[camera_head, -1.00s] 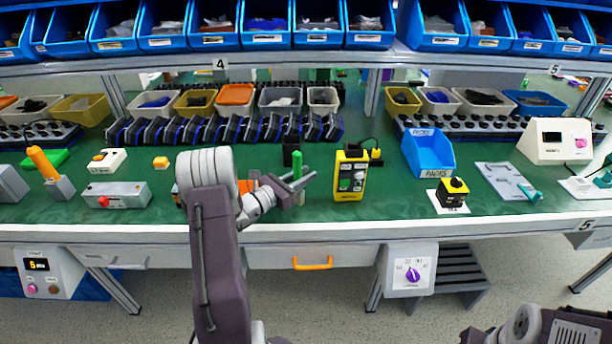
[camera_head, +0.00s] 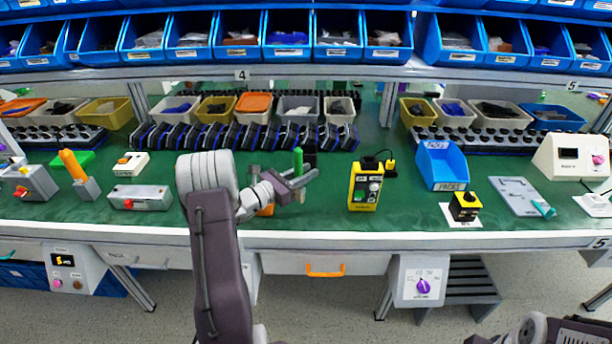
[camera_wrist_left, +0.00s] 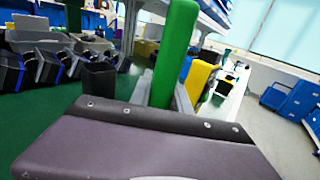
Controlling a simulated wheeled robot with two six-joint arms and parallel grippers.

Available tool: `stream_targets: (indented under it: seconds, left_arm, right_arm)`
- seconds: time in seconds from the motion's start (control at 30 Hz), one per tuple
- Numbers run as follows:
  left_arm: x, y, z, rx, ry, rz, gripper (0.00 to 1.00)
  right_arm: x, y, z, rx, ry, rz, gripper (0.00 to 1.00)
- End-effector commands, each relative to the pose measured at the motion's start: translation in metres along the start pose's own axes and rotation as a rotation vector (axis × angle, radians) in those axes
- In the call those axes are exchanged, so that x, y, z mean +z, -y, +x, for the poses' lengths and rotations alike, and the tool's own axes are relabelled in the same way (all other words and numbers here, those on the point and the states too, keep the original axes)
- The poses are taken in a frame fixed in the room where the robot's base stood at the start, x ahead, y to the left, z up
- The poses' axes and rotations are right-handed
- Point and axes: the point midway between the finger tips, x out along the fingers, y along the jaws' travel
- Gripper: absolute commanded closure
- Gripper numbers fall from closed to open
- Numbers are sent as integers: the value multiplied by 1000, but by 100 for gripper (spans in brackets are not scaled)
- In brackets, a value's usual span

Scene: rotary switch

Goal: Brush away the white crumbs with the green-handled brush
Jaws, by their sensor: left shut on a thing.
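The green-handled brush (camera_head: 298,160) is upright in my left gripper (camera_head: 299,184), which is shut on it above the green bench mat. Its green handle (camera_wrist_left: 176,50) stands up beyond the gripper body in the left wrist view. The brush's lower end and bristles are hard to make out behind the fingers. I cannot make out the white crumbs in either view. Only part of my right arm shows at the bottom right; its gripper is out of view.
A yellow control box (camera_head: 366,186) stands right of the brush, and a black cup (camera_wrist_left: 100,80) is close by. A grey box with a red button (camera_head: 140,197) is to the left. A blue bin (camera_head: 440,166) stands farther right. Black-and-blue racks line the back.

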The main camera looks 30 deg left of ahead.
Motion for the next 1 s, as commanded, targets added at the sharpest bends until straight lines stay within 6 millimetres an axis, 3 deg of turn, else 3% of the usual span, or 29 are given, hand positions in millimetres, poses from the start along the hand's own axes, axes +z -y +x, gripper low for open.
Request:
stream_targets:
  seconds: [0.33, 1.0]
  left_arm:
    - [32, -3, 2, -9, 0, 1, 100]
    - [32, -3, 2, -10, 0, 0, 100]
  right_arm:
    - [-2, 0, -24, 0, 0, 0, 57]
    - [-2, 0, -24, 0, 0, 0, 57]
